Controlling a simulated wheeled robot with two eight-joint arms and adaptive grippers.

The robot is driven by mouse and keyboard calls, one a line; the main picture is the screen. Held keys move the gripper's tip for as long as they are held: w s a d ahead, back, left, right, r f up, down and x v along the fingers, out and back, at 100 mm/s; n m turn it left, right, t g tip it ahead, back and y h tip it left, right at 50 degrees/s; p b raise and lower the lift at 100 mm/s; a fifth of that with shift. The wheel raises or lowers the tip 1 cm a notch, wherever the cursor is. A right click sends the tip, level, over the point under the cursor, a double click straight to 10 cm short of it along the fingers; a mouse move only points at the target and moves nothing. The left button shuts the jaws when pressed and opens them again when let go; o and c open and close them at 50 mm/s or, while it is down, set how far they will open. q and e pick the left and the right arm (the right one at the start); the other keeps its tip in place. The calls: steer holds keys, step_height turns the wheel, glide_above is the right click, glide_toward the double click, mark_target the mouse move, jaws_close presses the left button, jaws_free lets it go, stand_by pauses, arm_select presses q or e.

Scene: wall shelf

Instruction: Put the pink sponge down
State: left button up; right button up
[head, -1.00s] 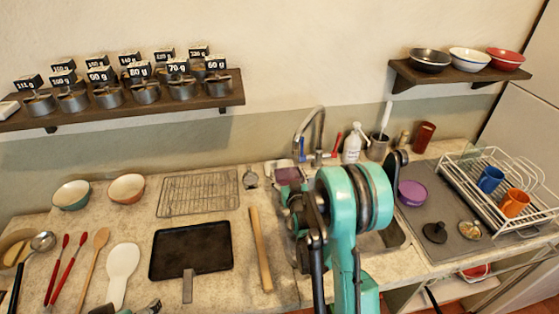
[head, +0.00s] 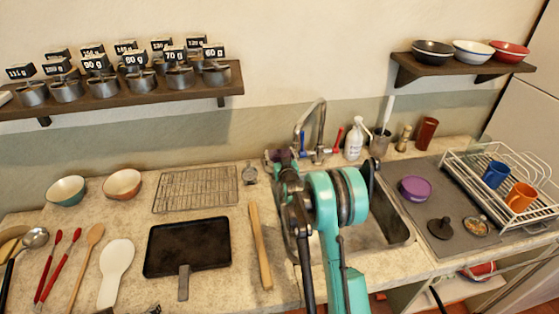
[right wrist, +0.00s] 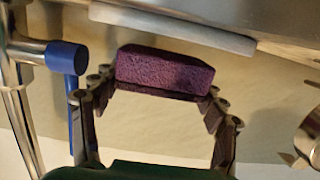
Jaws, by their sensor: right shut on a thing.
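The pink sponge (right wrist: 165,73), purplish in this light, sits between the fingertips of my right gripper (right wrist: 160,86) in the right wrist view. The gripper is shut on it. In the head view my right gripper (head: 280,162) is at the left back of the sink, left of the tap, with a small purplish part of the sponge (head: 277,156) showing. My teal right arm hides part of the sink. Dark bits at the bottom edge of the head view may be my left gripper; its fingers cannot be made out.
The tap (head: 320,130) stands close to the right gripper; its blue handle (right wrist: 66,58) shows in the wrist view. The sink (head: 385,235) is partly covered by my arm.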

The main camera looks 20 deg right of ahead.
steer(key=shift+w+f+b, duration=0.2)
steer(key=shift+f+b, duration=0.15)
steer(key=shift+f, duration=0.75)
steer(key=shift+r, duration=0.1)
steer(key=shift+f, duration=0.2)
steer(key=o, duration=0.7)
arm_select(q)
steer(key=shift+f, duration=0.9)
arm_select(e)
steer(key=shift+o, duration=0.2)
steer(key=shift+r, duration=0.1)
arm_select(q)
steer(key=shift+r, duration=0.1)
